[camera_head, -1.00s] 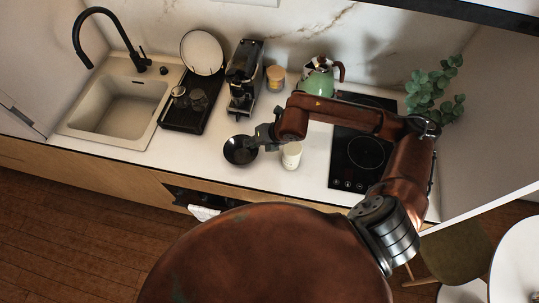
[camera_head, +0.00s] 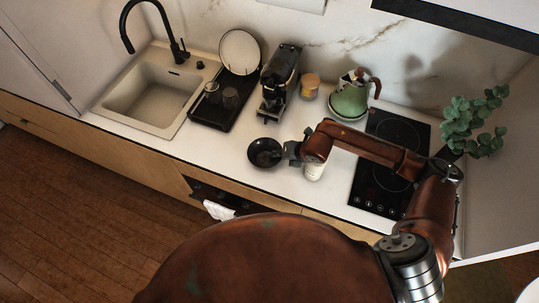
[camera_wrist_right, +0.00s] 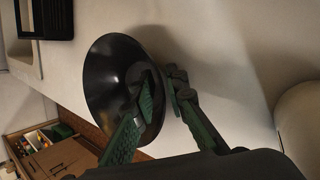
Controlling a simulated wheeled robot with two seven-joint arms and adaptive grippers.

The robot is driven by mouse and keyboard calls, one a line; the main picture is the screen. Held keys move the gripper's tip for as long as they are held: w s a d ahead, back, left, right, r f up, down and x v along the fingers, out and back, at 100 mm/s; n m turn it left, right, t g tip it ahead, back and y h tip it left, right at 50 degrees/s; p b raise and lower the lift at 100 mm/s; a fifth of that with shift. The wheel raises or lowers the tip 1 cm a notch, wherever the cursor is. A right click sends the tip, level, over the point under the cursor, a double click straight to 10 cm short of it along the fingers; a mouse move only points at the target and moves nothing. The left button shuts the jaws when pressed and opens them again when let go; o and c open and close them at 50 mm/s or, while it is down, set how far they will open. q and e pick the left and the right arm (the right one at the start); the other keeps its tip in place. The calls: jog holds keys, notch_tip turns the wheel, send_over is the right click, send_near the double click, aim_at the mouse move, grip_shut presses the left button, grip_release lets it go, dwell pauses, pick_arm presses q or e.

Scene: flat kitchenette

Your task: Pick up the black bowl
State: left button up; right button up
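The black bowl (camera_head: 265,153) is at the front of the white counter, left of the white cup (camera_head: 314,171). My right gripper (camera_head: 289,152) is at the bowl's right side. In the right wrist view, the bowl (camera_wrist_right: 108,75) fills the left middle. One finger of the right gripper (camera_wrist_right: 161,92) reaches inside the bowl and the other lies against its outer wall. The fingers converge with the bowl's wall between them. I cannot tell whether the bowl is clear of the counter. My left gripper is in neither view.
Behind the bowl stand a coffee machine (camera_head: 279,80), a lidded jar (camera_head: 310,86) and a green kettle (camera_head: 349,97). A black dish rack (camera_head: 212,121) and sink (camera_head: 150,95) are left. The black cooktop (camera_head: 380,190) is right. Counter left of the bowl is clear.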

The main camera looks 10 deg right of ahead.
jog(key=shift+c, duration=0.3)
grip_shut()
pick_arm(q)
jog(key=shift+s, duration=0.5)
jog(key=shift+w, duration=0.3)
pick_arm(e)
jog(key=shift+r, duration=0.1)
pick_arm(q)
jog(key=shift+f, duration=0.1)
pick_arm(e)
jog(key=shift+r, duration=0.1)
